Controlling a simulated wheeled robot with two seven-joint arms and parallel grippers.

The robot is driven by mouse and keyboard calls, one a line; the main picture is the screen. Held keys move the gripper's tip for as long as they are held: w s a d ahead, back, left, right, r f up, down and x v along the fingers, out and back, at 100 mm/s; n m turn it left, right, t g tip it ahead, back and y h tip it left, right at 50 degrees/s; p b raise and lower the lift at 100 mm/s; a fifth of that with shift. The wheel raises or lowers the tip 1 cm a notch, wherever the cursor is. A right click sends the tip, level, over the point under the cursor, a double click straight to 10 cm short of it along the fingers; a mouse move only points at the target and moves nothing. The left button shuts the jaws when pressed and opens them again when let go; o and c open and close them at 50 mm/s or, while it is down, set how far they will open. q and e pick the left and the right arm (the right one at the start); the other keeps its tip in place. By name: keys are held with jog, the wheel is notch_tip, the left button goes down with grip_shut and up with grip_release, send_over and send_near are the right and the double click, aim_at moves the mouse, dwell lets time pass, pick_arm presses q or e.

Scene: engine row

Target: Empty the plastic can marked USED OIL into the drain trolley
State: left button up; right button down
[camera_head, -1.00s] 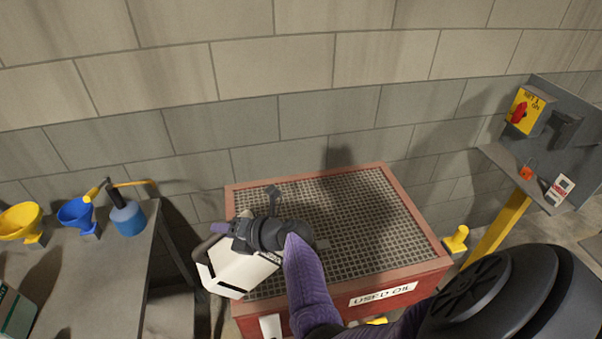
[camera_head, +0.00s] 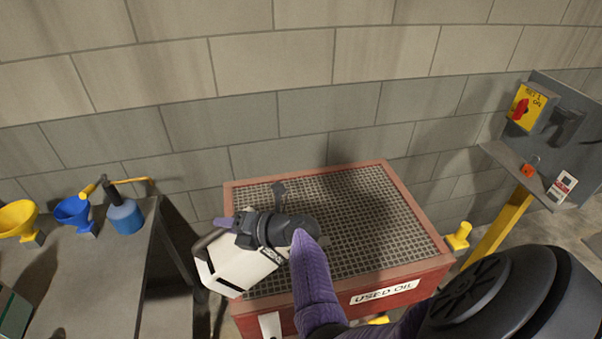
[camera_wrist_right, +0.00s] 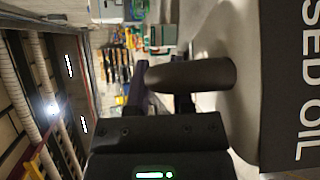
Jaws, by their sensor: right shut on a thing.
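The white plastic can (camera_head: 238,264) is held tilted over the left edge of the drain trolley. In the right wrist view the can (camera_wrist_right: 285,90) fills the right side, with USED OIL lettering on it. My right gripper (camera_head: 243,229) is shut on the can at its upper side; in the wrist view the gripper (camera_wrist_right: 190,78) reaches to the can's grey top. The can's mouth is not clear, and no oil stream shows. The drain trolley (camera_head: 408,279) is red with a dark grid top and a USED OIL label on its front. My left gripper is not in view.
A grey bench (camera_head: 120,290) at left bears a yellow funnel (camera_head: 17,218), a blue funnel (camera_head: 74,213) and a blue oil can (camera_head: 125,217). A block wall (camera_head: 300,110) stands behind the trolley. A panel with a red-and-yellow switch (camera_head: 525,107) stands at right.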

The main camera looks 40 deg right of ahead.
jog(key=shift+s+d+f+m+t+y+b, duration=0.2)
jog(key=shift+d+m+t+y+b, duration=0.3)
jog(key=shift+b, duration=0.85)
jog(key=shift+d+r, duration=0.1)
jog(key=shift+d, duration=0.25)
jog(key=shift+s+d+r+m+y, duration=0.1)
jog(key=shift+s+d+m+y, duration=0.1)
jog(key=shift+d, duration=0.55)
jog(key=shift+s+d+r+m+y, duration=0.1)
jog(key=shift+s+d+m, duration=0.1)
jog(key=shift+d, duration=0.55)
dwell(0.9)
jog(key=shift+s+d+f+m+t+y+b, duration=0.1)
jog(key=shift+d+m+t+y+b, duration=0.15)
jog(key=shift+d, duration=0.2)
jog(key=shift+s+d+f+m+t+y+b, duration=0.1)
jog(key=shift+d+m+t+y+b, duration=0.05)
jog(key=shift+d+t+b, duration=0.25)
dwell(3.0)
